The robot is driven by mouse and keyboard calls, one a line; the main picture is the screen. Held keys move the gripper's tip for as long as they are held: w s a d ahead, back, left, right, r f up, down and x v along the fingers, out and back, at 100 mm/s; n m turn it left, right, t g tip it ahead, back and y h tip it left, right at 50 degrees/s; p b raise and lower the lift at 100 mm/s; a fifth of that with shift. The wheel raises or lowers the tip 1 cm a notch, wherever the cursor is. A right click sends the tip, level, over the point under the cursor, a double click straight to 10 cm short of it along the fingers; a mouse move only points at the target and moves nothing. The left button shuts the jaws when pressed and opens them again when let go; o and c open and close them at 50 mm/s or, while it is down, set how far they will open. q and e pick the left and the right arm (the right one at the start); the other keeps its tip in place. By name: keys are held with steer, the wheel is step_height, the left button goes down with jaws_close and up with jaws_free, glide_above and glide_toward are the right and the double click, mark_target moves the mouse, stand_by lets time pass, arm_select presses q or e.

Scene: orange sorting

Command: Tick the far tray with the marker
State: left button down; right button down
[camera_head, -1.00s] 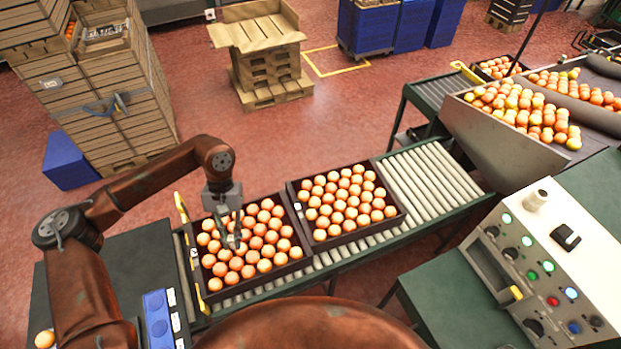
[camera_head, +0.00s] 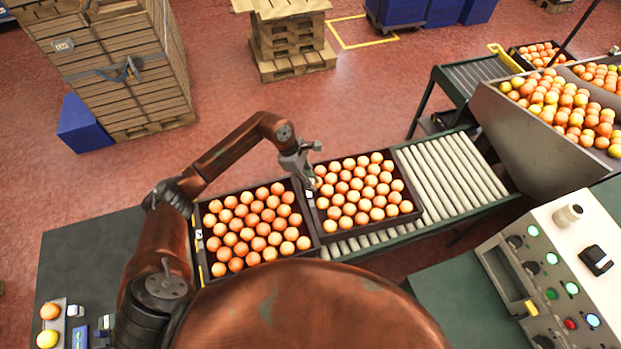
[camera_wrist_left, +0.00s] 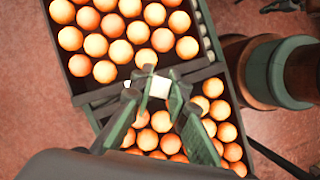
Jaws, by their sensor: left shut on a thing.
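Two dark trays full of oranges stand side by side on the roller conveyor. The far tray (camera_head: 413,214) is the right one in the head view and the upper one in the left wrist view (camera_wrist_left: 83,98). The near tray (camera_head: 314,247) is left of it. A small white label (camera_head: 309,194) sits on the far tray's left wall; it also shows between my fingers in the wrist view (camera_wrist_left: 160,88). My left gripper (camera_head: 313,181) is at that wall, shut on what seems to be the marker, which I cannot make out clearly. Contact with the label cannot be told. My right gripper is out of view.
Bare rollers (camera_head: 450,175) lie right of the far tray. A control panel (camera_head: 560,265) stands at the lower right and a sloped orange bin (camera_head: 520,125) at the upper right. A dark table (camera_head: 85,255) with two oranges and small blue-and-white items is at lower left.

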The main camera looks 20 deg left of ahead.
arm_select(q)
steer(key=shift+w+a+f+n+t+y+b, duration=0.2)
steer(key=shift+w+f+n+t+b, duration=0.35)
steer(key=shift+f+n, duration=0.9)
steer(key=shift+w+a+f+n+t+y+b, duration=0.1)
steer(key=shift+w+a+f+n+t+b, duration=0.2)
steer(key=shift+w+f+n+b, duration=1.15)
steer(key=shift+s+a+f+n+t+y+p, duration=0.2)
steer(key=shift+f+n+t, duration=0.35)
steer(key=shift+f, duration=1.8)
steer(key=shift+s+a+f+b, duration=0.1)
steer(key=shift+f+b, duration=0.35)
steer(key=shift+f, duration=0.1)
steer(key=shift+w+a+b, duration=0.45)
steer(key=shift+w+b, duration=0.1)
steer(key=shift+w, duration=0.15)
steer(key=shift+s+d+r+p, duration=0.15)
steer(key=shift+s+d+p, duration=0.25)
steer(key=shift+s, duration=0.1)
step_height(320, 180, up, 7)
steer(key=p, duration=0.3)
steer(key=shift+p, duration=0.4)
